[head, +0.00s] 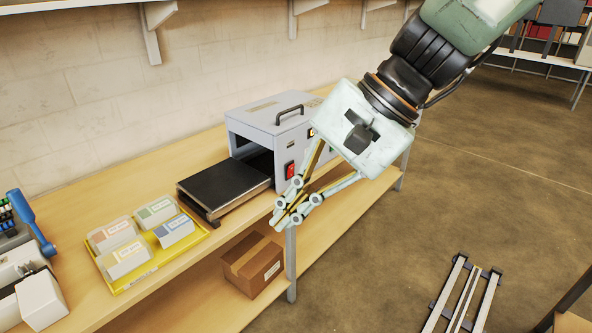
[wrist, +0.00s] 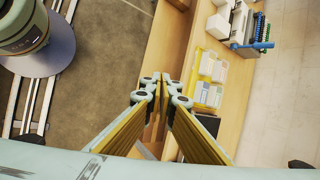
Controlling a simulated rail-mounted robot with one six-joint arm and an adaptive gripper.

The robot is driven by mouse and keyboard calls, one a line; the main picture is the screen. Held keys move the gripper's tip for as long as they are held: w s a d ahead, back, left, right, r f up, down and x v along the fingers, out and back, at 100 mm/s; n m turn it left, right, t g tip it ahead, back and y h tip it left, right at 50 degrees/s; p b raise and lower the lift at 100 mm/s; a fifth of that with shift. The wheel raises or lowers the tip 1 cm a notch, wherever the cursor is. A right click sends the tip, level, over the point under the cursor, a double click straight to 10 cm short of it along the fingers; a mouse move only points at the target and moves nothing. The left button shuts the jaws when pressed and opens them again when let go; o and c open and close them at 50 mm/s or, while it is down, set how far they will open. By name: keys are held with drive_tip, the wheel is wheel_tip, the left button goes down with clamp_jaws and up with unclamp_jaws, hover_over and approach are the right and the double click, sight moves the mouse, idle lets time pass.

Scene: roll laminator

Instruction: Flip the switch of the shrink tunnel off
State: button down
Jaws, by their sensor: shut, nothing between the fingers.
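The shrink tunnel (head: 262,125) is a grey box with a black handle on top and a dark opening, standing on the wooden bench. Its red switch (head: 290,171) is on the front face, at the lower left; I cannot tell which way the rocker is set. My gripper (head: 281,221) is shut and empty, hanging in front of the bench edge, below and slightly left of the switch in the head view, apart from it. In the wrist view my gripper (wrist: 163,80) points along the bench front; the tunnel and switch are not visible there.
A black conveyor bed (head: 225,188) extends left from the tunnel. A yellow tray (head: 150,262) with several labelled packs sits further left, beside a machine with a blue handle (head: 31,222). A cardboard box (head: 253,265) is on the lower shelf.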

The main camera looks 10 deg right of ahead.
drive_tip(key=w+d+f+m+t+y+b, duration=0.1)
drive_tip(key=w+d+f+m+t+y, duration=0.3)
drive_tip(key=w, duration=0.7)
drive_tip(key=w+f+m+h+b, duration=0.1)
drive_tip(key=w+f+m, duration=0.1)
drive_tip(key=w+m, duration=0.6)
drive_tip(key=w+d+f+m+t+h, duration=0.2)
drive_tip(key=w+d+f+m+t, duration=0.3)
drive_tip(key=w+d+f, duration=0.9)
drive_tip(key=w+d+m+b, duration=0.1)
drive_tip(key=w+d+m, duration=0.2)
drive_tip(key=shift+w+d+t, duration=0.25)
drive_tip(key=shift+d+t, duration=0.05)
drive_tip(key=shift+d, duration=0.1)
drive_tip(key=shift+w+a, duration=0.1)
drive_tip(key=b, duration=0.2)
approach(291, 170)
drive_tip(key=x, duration=0.2)
drive_tip(key=f+x, duration=0.1)
drive_tip(key=x, duration=0.2)
drive_tip(key=shift+w+a+r, duration=0.2)
drive_tip(key=shift+w+a, duration=0.1)
drive_tip(key=shift+w, duration=0.25)
